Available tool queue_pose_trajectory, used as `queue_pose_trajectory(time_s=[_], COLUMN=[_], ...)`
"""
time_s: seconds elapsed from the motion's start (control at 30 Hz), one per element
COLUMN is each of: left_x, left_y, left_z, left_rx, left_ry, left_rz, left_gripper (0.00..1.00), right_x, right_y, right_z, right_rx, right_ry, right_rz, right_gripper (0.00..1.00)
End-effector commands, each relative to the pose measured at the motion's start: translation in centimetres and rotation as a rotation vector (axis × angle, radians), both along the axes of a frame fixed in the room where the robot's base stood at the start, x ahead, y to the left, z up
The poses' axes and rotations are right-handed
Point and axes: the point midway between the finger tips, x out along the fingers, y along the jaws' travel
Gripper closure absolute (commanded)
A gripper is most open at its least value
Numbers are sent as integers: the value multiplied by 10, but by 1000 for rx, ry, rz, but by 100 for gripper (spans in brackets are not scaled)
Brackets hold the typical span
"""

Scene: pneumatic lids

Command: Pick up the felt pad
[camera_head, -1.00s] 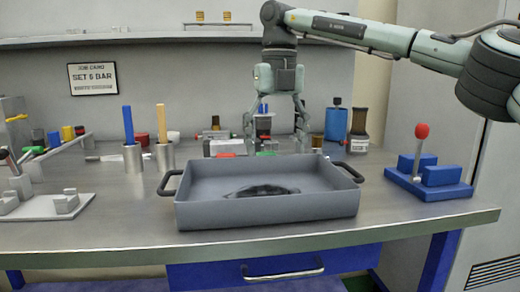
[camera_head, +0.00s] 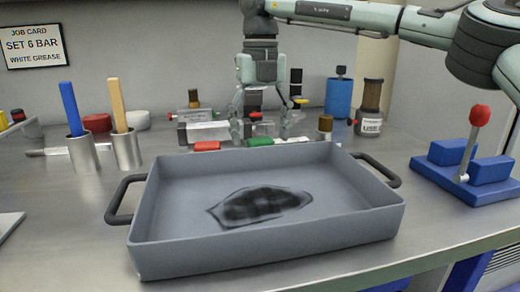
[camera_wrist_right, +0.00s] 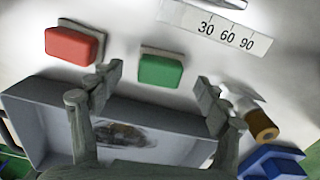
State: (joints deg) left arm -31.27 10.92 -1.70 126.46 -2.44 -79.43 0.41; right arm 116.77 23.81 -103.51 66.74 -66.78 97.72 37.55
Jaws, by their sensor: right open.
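I cannot be sure which thing is the felt pad; a green block (camera_head: 260,141) and a red block (camera_head: 207,146) lie on the bench just behind the grey tray. My right gripper (camera_head: 261,132) points down over that spot, open and empty. In the right wrist view the green block (camera_wrist_right: 161,70) shows between the spread fingers (camera_wrist_right: 160,80), and the red block (camera_wrist_right: 74,45) is outside them to the left. Whether the fingertips are level with the green block is unclear. My left gripper is not in view.
The grey tray (camera_head: 270,252) stands in front with a dark flat patch (camera_head: 259,205) inside. Metal cups (camera_head: 84,153) with handles stand left, a blue stand with a red-knobbed lever (camera_head: 480,114) right. A small brown-topped item (camera_wrist_right: 262,128) is right of the fingers.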

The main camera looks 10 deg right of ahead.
Motion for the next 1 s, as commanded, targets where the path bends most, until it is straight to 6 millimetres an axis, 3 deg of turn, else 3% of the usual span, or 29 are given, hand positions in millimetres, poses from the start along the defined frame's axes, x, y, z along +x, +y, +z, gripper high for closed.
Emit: queue_pose_trajectory(time_s=[0.13, 0.4, 0.87, 1.0], left_x=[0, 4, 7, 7], left_y=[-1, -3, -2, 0], left_z=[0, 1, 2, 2], left_rx=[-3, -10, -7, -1], left_ry=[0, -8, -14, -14], left_rz=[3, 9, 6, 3], left_gripper=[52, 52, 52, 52], right_x=[0, 0, 0, 0], right_y=[0, 0, 1, 1], right_z=[-16, -18, -19, -19], right_rx=[1, 2, 1, 1], right_ry=[0, -2, -1, 0], right_rz=[-1, -1, 0, 0], right_gripper=[24, 25, 82, 84])
